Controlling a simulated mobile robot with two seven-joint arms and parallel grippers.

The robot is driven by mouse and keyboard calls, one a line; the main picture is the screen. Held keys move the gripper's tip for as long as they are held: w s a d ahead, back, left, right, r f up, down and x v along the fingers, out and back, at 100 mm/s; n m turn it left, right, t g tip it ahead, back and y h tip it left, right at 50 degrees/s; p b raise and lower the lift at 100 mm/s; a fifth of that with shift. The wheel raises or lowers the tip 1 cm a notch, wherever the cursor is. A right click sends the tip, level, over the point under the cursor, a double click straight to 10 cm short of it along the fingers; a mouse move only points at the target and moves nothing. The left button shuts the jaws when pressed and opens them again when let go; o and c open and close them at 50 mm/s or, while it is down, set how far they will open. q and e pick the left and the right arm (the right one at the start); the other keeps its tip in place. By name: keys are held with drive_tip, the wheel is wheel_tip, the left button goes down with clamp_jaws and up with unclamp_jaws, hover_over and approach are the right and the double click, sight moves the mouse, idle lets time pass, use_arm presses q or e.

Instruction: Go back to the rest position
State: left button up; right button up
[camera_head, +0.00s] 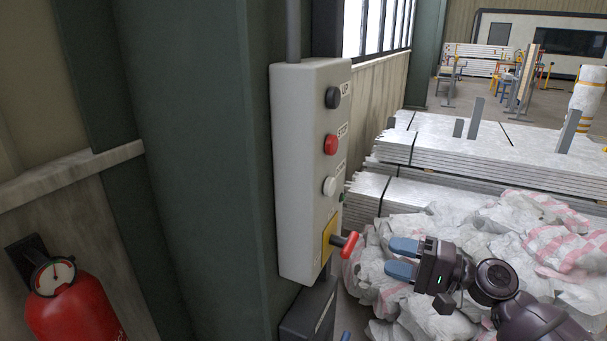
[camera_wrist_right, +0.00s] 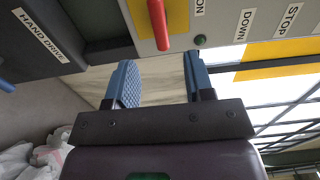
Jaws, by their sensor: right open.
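My right gripper (camera_head: 402,258) is in the lower right of the head view, with its blue fingers pointing left toward the control box. In the right wrist view its two blue fingers (camera_wrist_right: 158,85) stand apart with nothing between them. A grey control box (camera_head: 300,170) with black, red and white buttons is fixed to a dark green column. A red switch handle (camera_head: 349,245) on a yellow plate sticks out near its bottom. The handle (camera_wrist_right: 158,22) also shows in the right wrist view, just beyond the fingertips and apart from them. My left gripper is not in view.
A dark box labelled HAND DRIVE (camera_wrist_right: 45,40) sits below the control box. A red fire extinguisher (camera_head: 75,305) is at the lower left. White and pink bags (camera_head: 400,225) lie behind my right arm. Stacked metal sheets (camera_head: 480,150) stand behind them.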

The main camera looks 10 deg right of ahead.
drive_tip(key=d+f+n+t+h, duration=0.4)
drive_tip(key=f+n+h, duration=0.3)
drive_tip(key=f+h, duration=0.45)
drive_tip(key=s+a+f+g+h, duration=0.1)
drive_tip(key=s+f+g+h, duration=0.1)
drive_tip(key=s+f, duration=1.6)
drive_tip(key=s+h, duration=0.1)
drive_tip(key=s, duration=0.3)
drive_tip(key=shift+a+n+g+h, duration=0.25)
drive_tip(key=shift+n+g+h, duration=0.05)
drive_tip(key=shift+n+h, duration=0.1)
